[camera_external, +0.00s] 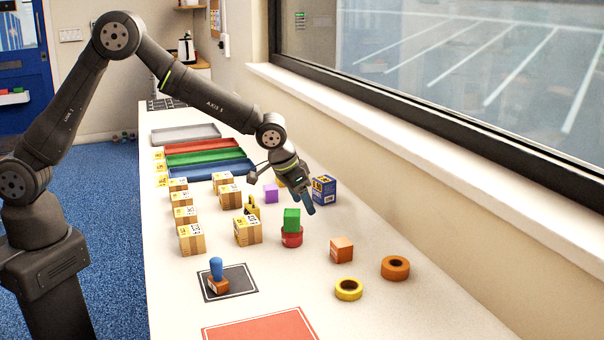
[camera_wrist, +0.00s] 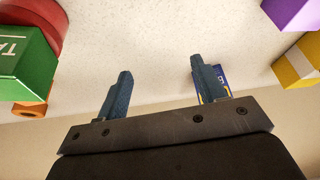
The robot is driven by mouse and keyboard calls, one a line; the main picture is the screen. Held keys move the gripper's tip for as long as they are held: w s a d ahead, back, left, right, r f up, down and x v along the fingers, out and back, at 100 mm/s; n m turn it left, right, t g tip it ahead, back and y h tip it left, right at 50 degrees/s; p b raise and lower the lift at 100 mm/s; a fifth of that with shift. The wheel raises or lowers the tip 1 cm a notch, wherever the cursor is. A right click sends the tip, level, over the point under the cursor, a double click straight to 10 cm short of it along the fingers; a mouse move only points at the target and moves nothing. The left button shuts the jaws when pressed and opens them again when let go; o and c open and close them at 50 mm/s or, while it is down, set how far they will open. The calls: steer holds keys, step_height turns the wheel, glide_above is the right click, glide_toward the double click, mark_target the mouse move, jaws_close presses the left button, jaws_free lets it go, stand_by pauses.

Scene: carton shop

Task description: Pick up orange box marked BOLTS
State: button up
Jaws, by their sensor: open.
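An orange box (camera_external: 342,249) stands on the white table, right of the red round piece with the green cube on it. Its lettering is too small to read. A second orange-brown block (camera_external: 218,286) sits on the black mat with a blue cylinder on top; I cannot tell its marking either. My gripper (camera_external: 304,203) is open above the table, behind the green cube and close to the blue box. In the wrist view, its two blue fingers (camera_wrist: 160,82) are apart with nothing between them. An orange thing (camera_wrist: 30,108) shows partly there, below the green cube.
The green cube (camera_external: 292,219) rests on a red round piece (camera_external: 292,238). A blue box (camera_external: 324,190) and purple cube (camera_external: 271,192) are near my gripper. Yellow tape (camera_external: 349,290) and orange tape (camera_external: 395,267) lie at right. Several cartons (camera_external: 191,240) stand left. The window wall borders the table.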

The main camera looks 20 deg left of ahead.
steer(key=s+d+r, duration=0.6)
steer(key=s, duration=0.1)
steer(key=m, duration=0.1)
glide_toward(341, 242)
steer(key=x, duration=0.5)
steer(key=shift+w+d, duration=0.25)
steer(key=shift+w, duration=0.1)
steer(key=shift+s+a+x, duration=0.1)
steer(key=shift+s+x, duration=0.05)
steer(key=shift+x, duration=1.15)
steer(key=shift+s+a+x, duration=0.15)
steer(key=shift+x, duration=1.15)
steer(key=shift+f, duration=0.15)
steer(key=c, duration=1.1)
